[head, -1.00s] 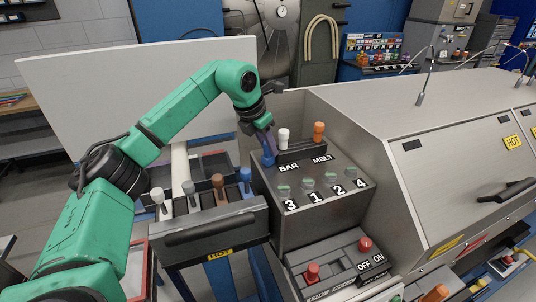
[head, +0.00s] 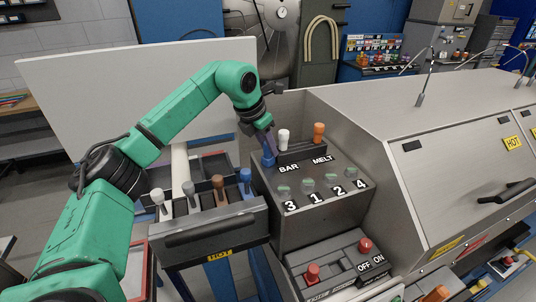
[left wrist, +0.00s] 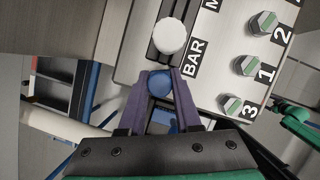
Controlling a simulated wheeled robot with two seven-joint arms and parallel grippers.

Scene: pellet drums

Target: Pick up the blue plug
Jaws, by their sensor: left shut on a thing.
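My left gripper (head: 266,140) reaches down over the left edge of the grey control box and is shut on a blue plug (head: 268,159). In the left wrist view the purple fingers (left wrist: 160,90) close around the plug's round blue top (left wrist: 159,84). The plug is at the left end of the dark rack that bears a white plug (head: 284,136) and an orange plug (head: 319,131). Whether its lower end is seated or lifted is hidden. Another blue-topped handle (head: 245,176) stands in the hot tray below. My right gripper does not show.
The hot tray (head: 213,236) also holds white, grey and brown handles. The control box (head: 305,222) has numbered green-topped knobs. Two red knobs (head: 365,245) stand on the lower panel. A large steel hood (head: 440,150) fills the right. A white panel (head: 110,75) stands behind my arm.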

